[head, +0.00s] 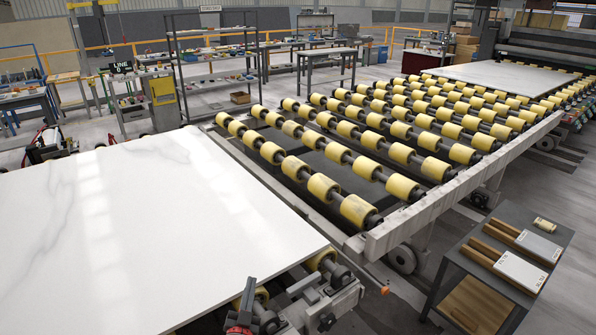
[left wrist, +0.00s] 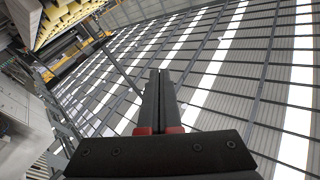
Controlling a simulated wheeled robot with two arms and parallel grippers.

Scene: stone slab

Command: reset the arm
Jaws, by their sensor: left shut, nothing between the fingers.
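My left gripper (head: 246,287) shows small and dark at the bottom edge of the head view, in front of the near corner of the white slab. Its fingers point upward. In the left wrist view the left gripper (left wrist: 160,74) has its two dark fingers together, with red parts at their base and nothing between them. Behind them is the roof with bright strips. The large white stone slab (head: 110,230) lies flat at the left of the head view. My right gripper is in neither view.
A roller conveyor (head: 365,225) with yellow rollers runs to the back right, where another slab (head: 500,77) lies. Workbenches and a shelf (head: 215,60) stand at the back left.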

